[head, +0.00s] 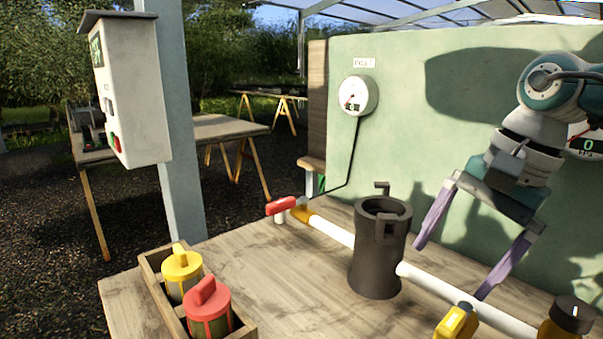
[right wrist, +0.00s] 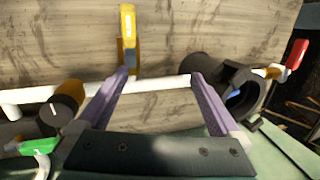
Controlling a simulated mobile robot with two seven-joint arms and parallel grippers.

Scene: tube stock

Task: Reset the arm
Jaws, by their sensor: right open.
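My right gripper (head: 450,271) hangs from the upper right in the head view, its two purple fingers spread wide with nothing held. It is over the white pipe (head: 440,285), to the right of the dark cylindrical housing (head: 378,262). In the right wrist view the fingertips (right wrist: 159,75) stand apart, with the pipe (right wrist: 165,84) running across behind them. A yellow handle (right wrist: 128,35) stands close to the left fingertip there; I cannot tell whether they touch. My left gripper is not in view.
A red valve handle (head: 281,205) sits at the pipe's far end. A wooden box (head: 152,270) holds a yellow-capped and a red-capped cartridge. A gauge (head: 357,96) hangs on the green panel (head: 400,130). A black-capped yellow fitting (head: 568,318) stands at right. The table's middle left is clear.

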